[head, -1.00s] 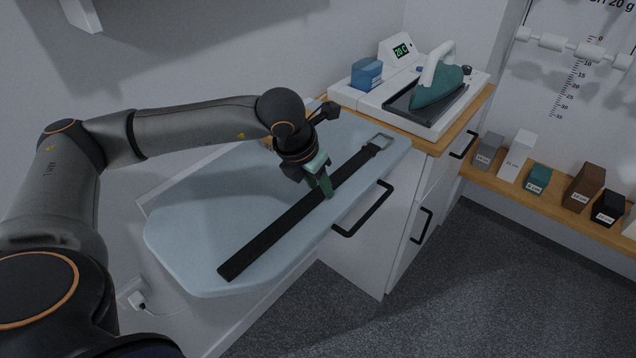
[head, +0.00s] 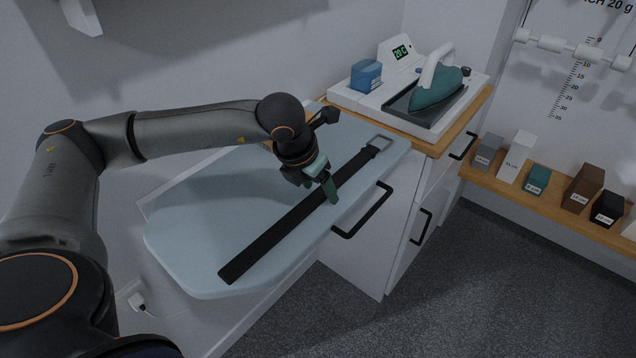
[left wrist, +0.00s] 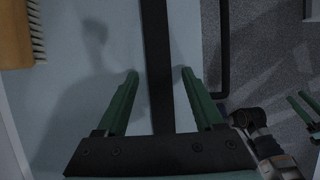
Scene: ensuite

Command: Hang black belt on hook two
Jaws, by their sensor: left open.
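The black belt (head: 290,228) lies flat and nearly straight along the pale blue ironing board (head: 190,225), with its metal buckle (head: 380,142) at the far end. My left gripper (head: 331,190) is over the belt, nearer the buckle end. In the left wrist view, the open green fingers (left wrist: 159,73) stand on either side of the belt strap (left wrist: 157,60), with gaps between them and it. Green fingers, apparently of my right gripper (left wrist: 304,106), show at that view's right edge, partly cut off. I cannot make out hook two.
A teal iron (head: 437,88) stands on the white unit on the cabinet, beside a blue box (head: 366,75). A black handle (head: 364,212) lies beside the board's right edge. A brush (left wrist: 16,35) shows in the wrist view. Labelled blocks line the wooden shelf (head: 540,198).

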